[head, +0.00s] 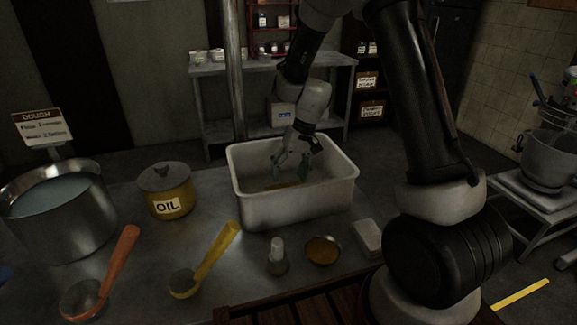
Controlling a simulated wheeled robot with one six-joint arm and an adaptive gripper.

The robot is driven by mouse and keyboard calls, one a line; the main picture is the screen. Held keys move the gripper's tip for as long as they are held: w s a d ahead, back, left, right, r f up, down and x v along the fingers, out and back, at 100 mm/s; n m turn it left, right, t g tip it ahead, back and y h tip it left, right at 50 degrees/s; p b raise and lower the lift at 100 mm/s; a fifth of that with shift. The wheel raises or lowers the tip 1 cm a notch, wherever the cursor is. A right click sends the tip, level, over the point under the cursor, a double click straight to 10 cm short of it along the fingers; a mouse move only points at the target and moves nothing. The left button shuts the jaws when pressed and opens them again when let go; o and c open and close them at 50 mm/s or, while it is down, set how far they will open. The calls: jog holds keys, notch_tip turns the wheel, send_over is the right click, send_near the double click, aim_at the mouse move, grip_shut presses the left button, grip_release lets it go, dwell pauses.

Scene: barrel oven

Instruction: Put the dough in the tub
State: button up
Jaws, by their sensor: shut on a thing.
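The white rectangular tub (292,210) stands on the metal table near the middle of the head view. My gripper (292,165) reaches down inside it, with its fingers apart and around something I cannot see clearly. A small yellow-brown thing (282,185) shows low in the tub just under the fingers. It may be the dough or part of a tool; I cannot tell which. The big steel pot (60,215) at the left holds a pale, flat mass (50,193), with a sign reading DOUGH (42,127) behind it.
A yellow OIL pot (167,190) stands left of the tub. A red-handled ladle (110,270) and a yellow-handled ladle (205,260) lie in front. A small shaker (277,257), an amber bowl (322,250) and a pale block (367,238) sit near the tub's front. A metal post (235,80) rises behind.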

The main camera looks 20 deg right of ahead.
jog(key=shift+f, duration=1.5)
jog(key=shift+f, duration=0.1)
jog(key=o, duration=1.9)
jog(key=shift+c, duration=0.2)
jog(key=v, duration=1.2)
jog(key=s+d+r+t+h, duration=0.1)
jog(key=s+d+r, duration=0.2)
jog(key=s, duration=0.6)
jog(key=s+d+r+t+h, duration=0.1)
jog(key=s+d+r, duration=0.3)
jog(key=s+r, duration=0.3)
jog(key=s+d+r+t+h, duration=0.1)
jog(key=s+d+r, duration=0.3)
jog(key=s, duration=0.6)
jog(key=shift+s+r+t, duration=0.4)
jog(key=shift+r+t, duration=0.2)
jog(key=shift+r, duration=0.2)
